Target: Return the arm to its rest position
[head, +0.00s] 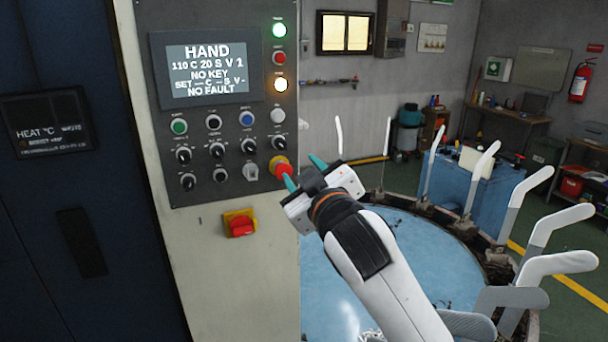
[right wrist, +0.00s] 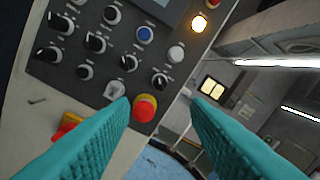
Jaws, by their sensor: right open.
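My right gripper (head: 303,172) is open and empty in front of the lower right part of the control panel (head: 232,200). Its two teal fingers also show in the right wrist view (right wrist: 160,112), spread apart. The red emergency button with a yellow collar (head: 281,168) is close to the fingertips; in the right wrist view the button (right wrist: 145,107) appears between them. I cannot tell whether a finger touches it. My left gripper is not in view.
The panel screen (head: 207,70) reads HAND, NO KEY, NO FAULT. A green lamp (head: 279,30) and an amber lamp (head: 280,85) are lit. A red switch on yellow (head: 240,223) sits below the panel. A round blue table (head: 440,262) with several white sock boards (head: 535,187) stands at right.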

